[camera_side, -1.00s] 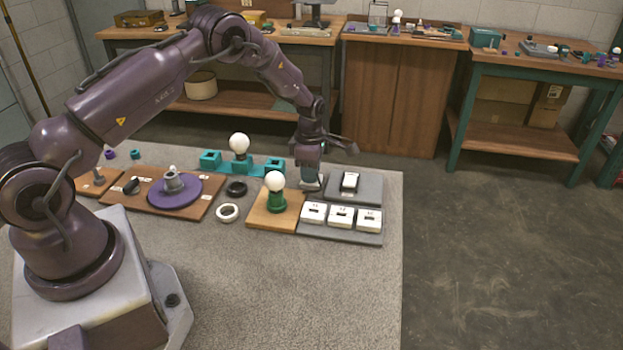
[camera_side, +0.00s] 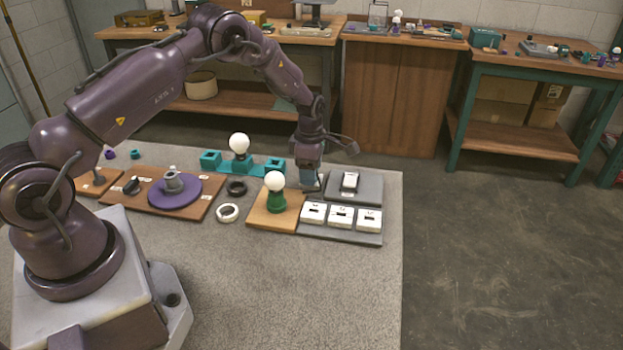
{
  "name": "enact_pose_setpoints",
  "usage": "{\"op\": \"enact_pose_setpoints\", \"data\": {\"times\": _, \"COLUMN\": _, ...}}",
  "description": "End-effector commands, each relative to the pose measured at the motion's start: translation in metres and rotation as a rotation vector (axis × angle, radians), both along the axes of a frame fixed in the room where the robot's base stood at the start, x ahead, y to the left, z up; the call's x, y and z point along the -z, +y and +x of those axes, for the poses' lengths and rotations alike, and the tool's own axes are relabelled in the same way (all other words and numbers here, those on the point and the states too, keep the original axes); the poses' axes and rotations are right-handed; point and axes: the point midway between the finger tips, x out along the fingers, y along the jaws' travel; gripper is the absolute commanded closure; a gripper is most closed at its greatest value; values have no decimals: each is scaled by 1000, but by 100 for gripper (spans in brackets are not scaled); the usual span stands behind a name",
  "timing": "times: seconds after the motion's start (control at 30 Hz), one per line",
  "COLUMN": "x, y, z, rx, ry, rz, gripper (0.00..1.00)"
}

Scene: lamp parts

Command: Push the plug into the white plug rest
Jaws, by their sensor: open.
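My gripper (camera_side: 310,187) points down at the back left corner of the grey boards, right behind the bulb on the wooden block. Its jaws are open; the fingertips are small and dark here. I cannot make out the plug, and whether it sits at the fingertips is unclear. Several white slotted blocks stand in a row on the front grey board: a left one (camera_side: 313,213), a middle one (camera_side: 341,217) and a right one (camera_side: 369,219). Which white piece is the plug rest I cannot tell.
A white bulb in a green holder (camera_side: 276,201) stands on a wooden block (camera_side: 262,219), close in front of my gripper. Teal holders with another bulb (camera_side: 239,143) stand behind left. A purple disc (camera_side: 190,199) and two rings lie left. The front of the table is clear.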

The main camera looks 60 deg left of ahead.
Motion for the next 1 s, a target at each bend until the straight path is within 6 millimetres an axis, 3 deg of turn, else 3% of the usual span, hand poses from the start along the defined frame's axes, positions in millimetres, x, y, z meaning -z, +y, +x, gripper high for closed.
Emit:
{"op": "enact_pose_setpoints", "data": {"times": 0.4, "x": -84, "y": 0, "z": 1, "rx": 0, "ry": -6, "rz": 2, "gripper": 46}}
{"op": "enact_pose_setpoints", "data": {"times": 0.6, "x": -115, "y": 0, "z": 1, "rx": 1, "ry": -4, "rz": 1, "gripper": 46}}
{"op": "enact_pose_setpoints", "data": {"times": 0.83, "x": -126, "y": 0, "z": 0, "rx": 77, "ry": -3, "rz": 1, "gripper": 46}}
{"op": "enact_pose_setpoints", "data": {"times": 1.0, "x": -113, "y": -2, "z": -17, "rx": 363, "ry": 45, "rz": -12, "gripper": 46}}
